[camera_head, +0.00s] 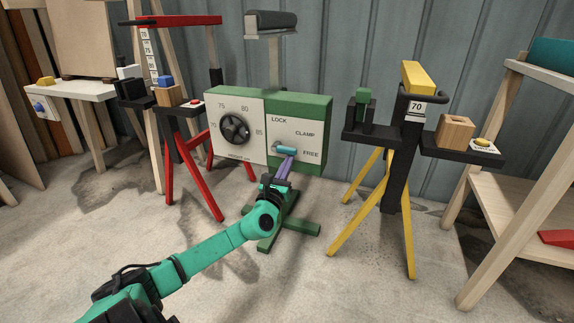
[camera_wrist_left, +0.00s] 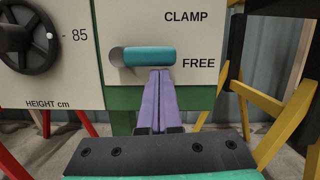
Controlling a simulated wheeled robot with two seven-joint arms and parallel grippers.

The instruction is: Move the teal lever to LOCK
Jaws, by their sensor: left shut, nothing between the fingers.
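The teal lever (camera_head: 286,150) sticks out from the white plate (camera_head: 310,135) on the green-topped control box. It lies level, and in the left wrist view the teal lever (camera_wrist_left: 148,56) sits beside the word FREE, below CLAMP. LOCK is printed at the plate's upper left in the head view. My left gripper (camera_head: 286,160) is shut and empty, with its purple fingers together. In the left wrist view the left gripper's tips (camera_wrist_left: 160,72) are just under the lever; I cannot tell whether they touch it. My right gripper is not in view.
Left of the lever is a black height dial (camera_head: 235,129) on the same box. A red stand (camera_head: 190,160) is to the left and a yellow stand (camera_head: 400,170) to the right. A wooden shelf (camera_head: 535,205) is at the far right. Open floor lies in front.

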